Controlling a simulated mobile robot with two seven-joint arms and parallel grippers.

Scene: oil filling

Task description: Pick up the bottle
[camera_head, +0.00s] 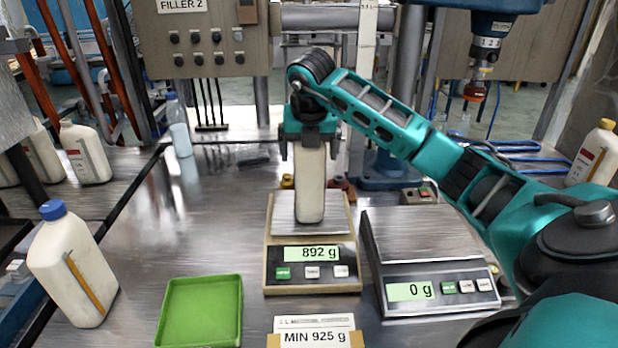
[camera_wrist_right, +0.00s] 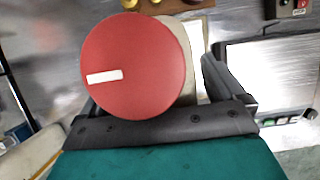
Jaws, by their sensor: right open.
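A cream bottle (camera_head: 310,185) stands upright on the left scale (camera_head: 284,215), whose display reads 892 g. Its top is hidden behind my gripper in the head view. In the right wrist view its red cap (camera_wrist_right: 135,65) with a white mark fills the upper middle. My right gripper (camera_head: 310,148) is above and around the upper part of this bottle, with its fingers apart on either side of it. I cannot tell whether the fingers touch it. My left gripper is not in view.
An empty right scale (camera_head: 420,240) reads 0 g. A green tray (camera_head: 200,312) and a MIN 925 g sign (camera_head: 315,333) lie in front. A blue-capped bottle (camera_head: 72,265) stands left. A filler nozzle (camera_head: 478,80) hangs at the back right.

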